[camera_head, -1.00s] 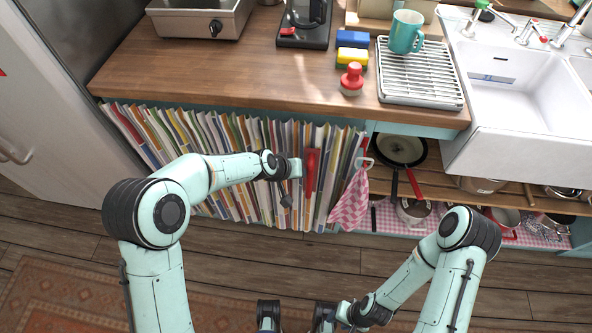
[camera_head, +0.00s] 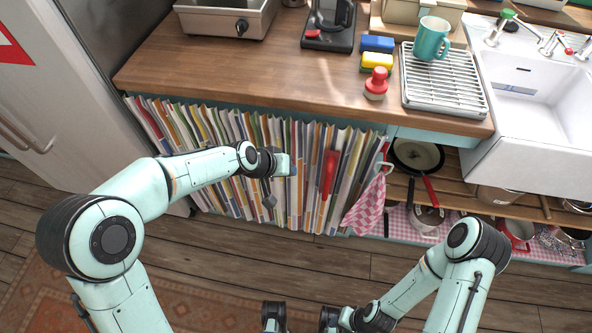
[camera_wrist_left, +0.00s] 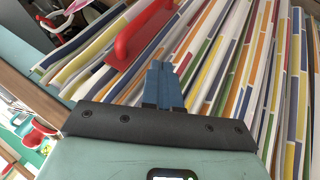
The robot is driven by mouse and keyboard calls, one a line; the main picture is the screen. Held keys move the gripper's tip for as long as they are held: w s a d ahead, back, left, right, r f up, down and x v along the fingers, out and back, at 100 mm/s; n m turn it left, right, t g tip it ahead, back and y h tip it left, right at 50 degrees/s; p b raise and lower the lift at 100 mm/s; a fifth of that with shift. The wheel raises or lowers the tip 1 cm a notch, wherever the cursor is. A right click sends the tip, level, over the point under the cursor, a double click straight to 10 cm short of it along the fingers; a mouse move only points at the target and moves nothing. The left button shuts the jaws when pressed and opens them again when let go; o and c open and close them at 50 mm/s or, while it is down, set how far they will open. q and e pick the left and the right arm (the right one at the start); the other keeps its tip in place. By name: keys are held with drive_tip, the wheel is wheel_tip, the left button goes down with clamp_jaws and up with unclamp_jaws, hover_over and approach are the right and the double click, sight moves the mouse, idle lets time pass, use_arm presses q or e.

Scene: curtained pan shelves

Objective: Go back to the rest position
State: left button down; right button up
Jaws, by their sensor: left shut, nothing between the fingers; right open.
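My left gripper (camera_head: 289,166) is in front of the striped curtain (camera_head: 252,150), left of the red handle (camera_head: 329,174) and apart from it. In the left wrist view its blue fingers (camera_wrist_left: 164,85) are together with nothing between them; the red handle (camera_wrist_left: 141,34) stands up and to the left of them, on the curtain. My right gripper (camera_head: 301,316) is at the bottom edge of the head view, its two dark fingers spread apart and empty. The picture edge cuts part of it off.
The wooden counter (camera_head: 230,85) overhangs the curtain. Right of it, open shelves hold a pan (camera_head: 416,155) and pots, with a pink checked cloth (camera_head: 366,204) hanging at the curtain's edge. The fridge (camera_head: 50,110) stands at left.

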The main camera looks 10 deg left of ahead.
use_arm(q)
drive_tip(key=shift+s+a+r, duration=0.1)
drive_tip(key=shift+s+r, duration=0.1)
drive_tip(key=shift+r, duration=0.1)
drive_tip(key=s+a+f+n+g+y+p, duration=0.1)
drive_tip(key=s+a+f+p, duration=0.15)
drive_tip(key=f, duration=0.35)
drive_tip(key=s+a+f+g+p, duration=0.1)
drive_tip(key=s+f, duration=0.2)
drive_tip(key=f, duration=0.2)
drive_tip(key=s+f+n+g+p, duration=0.1)
drive_tip(key=s+f, duration=0.3)
drive_tip(key=s, duration=0.4)
drive_tip(key=s+a+f+n+g+p, duration=0.1)
drive_tip(key=s+f, duration=0.3)
drive_tip(key=s, duration=0.5)
drive_tip(key=s+f+n+g+p, duration=0.1)
drive_tip(key=s+f+g+p, duration=0.1)
drive_tip(key=s, duration=0.6)
wheel_tip(320, 180, down, 2)
drive_tip(key=shift+s+a+y+p, duration=0.25)
drive_tip(key=shift+s+y+p, duration=0.1)
drive_tip(key=shift+p, duration=0.5)
